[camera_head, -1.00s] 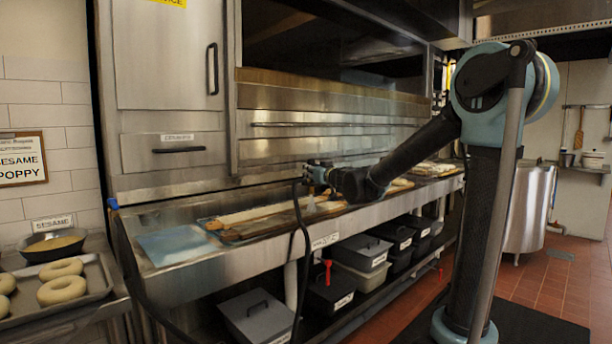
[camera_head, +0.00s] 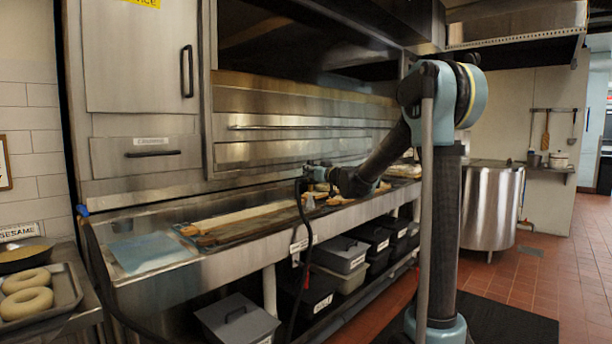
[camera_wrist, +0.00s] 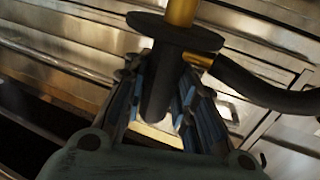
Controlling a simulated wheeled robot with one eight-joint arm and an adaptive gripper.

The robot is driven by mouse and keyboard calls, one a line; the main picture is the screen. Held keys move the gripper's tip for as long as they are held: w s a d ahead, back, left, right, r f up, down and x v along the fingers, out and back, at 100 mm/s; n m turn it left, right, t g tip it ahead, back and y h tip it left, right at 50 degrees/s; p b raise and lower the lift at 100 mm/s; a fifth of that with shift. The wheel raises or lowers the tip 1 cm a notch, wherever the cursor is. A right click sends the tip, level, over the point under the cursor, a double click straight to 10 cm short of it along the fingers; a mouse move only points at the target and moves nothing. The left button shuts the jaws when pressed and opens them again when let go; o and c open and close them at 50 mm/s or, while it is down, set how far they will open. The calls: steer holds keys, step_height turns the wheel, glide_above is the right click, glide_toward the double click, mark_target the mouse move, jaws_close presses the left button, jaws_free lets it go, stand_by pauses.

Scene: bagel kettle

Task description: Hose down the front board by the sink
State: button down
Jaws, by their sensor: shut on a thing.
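My gripper (camera_head: 314,176) is over the right part of the long steel sink counter. In the wrist view my gripper (camera_wrist: 160,108) is shut on a dark hose nozzle with a brass tube (camera_wrist: 181,12) and a round black flange. The black hose (camera_head: 307,222) hangs from it in front of the counter and also shows in the wrist view (camera_wrist: 262,92). Long boards (camera_head: 240,217) lie in the sink (camera_head: 110,232), to the left of and below my gripper. Front and back boards are hard to separate. A small pale patch below my gripper may be spray; I cannot tell.
A blue sheet (camera_head: 148,252) lies at the sink's left end. Lidded bins (camera_head: 341,255) stand on the shelf below. A bagel tray (camera_head: 62,292) is at lower left. A steel kettle (camera_head: 490,208) stands at right, with open red floor (camera_head: 560,290) around it.

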steer(key=s+a, duration=1.2)
steer(key=s, duration=0.4)
steer(key=s+a, duration=1.3)
steer(key=s, duration=0.3)
steer(key=s+a, duration=1.3)
steer(key=s, duration=0.3)
steer(key=shift+s, duration=0.25)
stand_by(1.5)
